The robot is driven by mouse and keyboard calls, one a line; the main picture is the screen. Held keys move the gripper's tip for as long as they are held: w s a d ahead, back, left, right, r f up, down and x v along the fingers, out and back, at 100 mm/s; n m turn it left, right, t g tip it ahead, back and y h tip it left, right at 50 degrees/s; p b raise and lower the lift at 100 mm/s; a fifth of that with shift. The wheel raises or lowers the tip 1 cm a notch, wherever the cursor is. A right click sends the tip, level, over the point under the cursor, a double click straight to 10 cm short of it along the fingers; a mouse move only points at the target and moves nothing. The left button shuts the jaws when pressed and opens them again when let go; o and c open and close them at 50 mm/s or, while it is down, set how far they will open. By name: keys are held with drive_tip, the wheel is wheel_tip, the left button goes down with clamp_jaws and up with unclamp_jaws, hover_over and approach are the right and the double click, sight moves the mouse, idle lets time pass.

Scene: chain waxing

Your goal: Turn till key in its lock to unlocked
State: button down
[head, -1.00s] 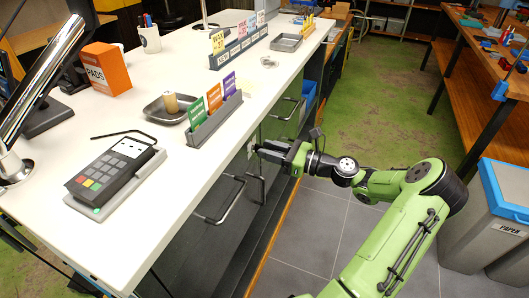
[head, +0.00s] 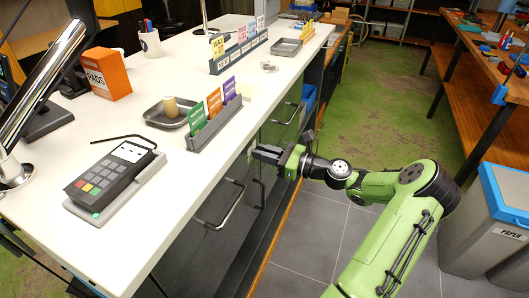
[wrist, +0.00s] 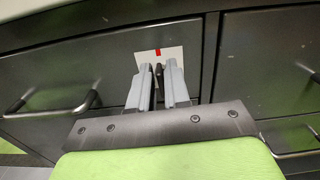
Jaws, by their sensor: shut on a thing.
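My gripper (head: 257,153) is at the dark drawer front under the counter's edge, its fingers pointing at the cabinet. In the wrist view my gripper (wrist: 159,80) is shut on a small dark piece, the till key (wrist: 158,72), between its two grey fingers. A white lock plate (wrist: 145,55) with a red mark (wrist: 158,52) is on the drawer front just beyond the fingertips. The fingers hide most of the key and the keyhole, so I cannot tell the key's angle.
Drawer handles flank the lock, one on the left (wrist: 55,112) and one at lower right. The white counter (head: 200,170) overhangs above, with a card terminal (head: 108,177), an orange box (head: 108,73) and a card rack on it. Open floor (head: 315,225) lies right of the cabinet.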

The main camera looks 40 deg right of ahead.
drive_tip(key=n+p, duration=0.2)
drive_tip(key=n, duration=0.2)
drive_tip(key=shift+s+a, duration=0.1)
drive_tip(key=shift+a, duration=0.05)
drive_tip(key=n, duration=0.9)
drive_tip(key=shift+s+a+f+b, duration=0.15)
drive_tip(key=shift+a+f+b, duration=0.05)
drive_tip(key=shift+f+b, duration=0.2)
drive_tip(key=shift+f+n+b, duration=0.15)
drive_tip(key=shift+n+b, duration=0.75)
drive_tip(key=shift+n, duration=1.2)
drive_tip(key=c, duration=1.3)
unclamp_jaws()
